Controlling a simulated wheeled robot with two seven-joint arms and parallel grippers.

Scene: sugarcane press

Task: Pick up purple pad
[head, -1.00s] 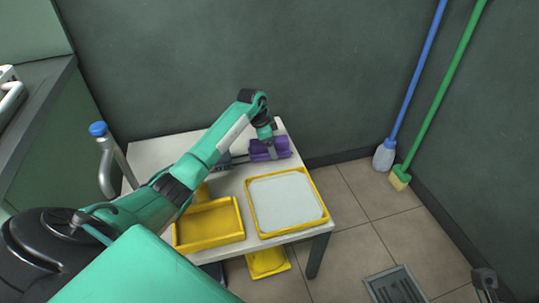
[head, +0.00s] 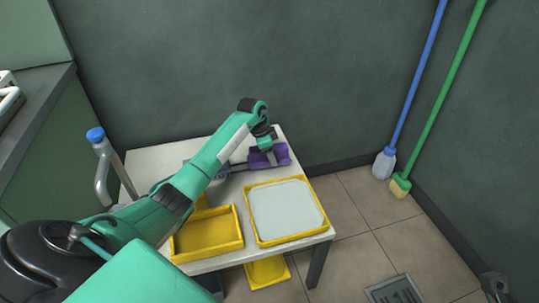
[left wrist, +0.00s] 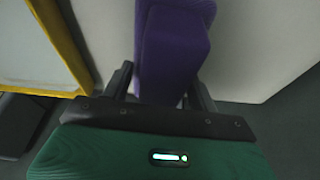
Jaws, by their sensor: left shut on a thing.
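The purple pad (head: 282,153) is at the back right of the white table in the head view. My left gripper (head: 268,156) reaches down over it from the left and is shut on it. In the left wrist view the purple pad (left wrist: 172,45) stands between the two dark fingers of my left gripper (left wrist: 160,90). The pad's underside is hidden, so I cannot tell whether it touches the table. A small dark part (head: 494,285) at the bottom right edge may be my right gripper; its jaws cannot be made out.
A yellow-rimmed tray with a pale surface (head: 285,208) and an empty yellow tray (head: 207,230) stand on the table's front. A grey-blue object (head: 222,172) lies partly behind my arm. A wall stands close behind the table (head: 150,160). Brooms lean at the right.

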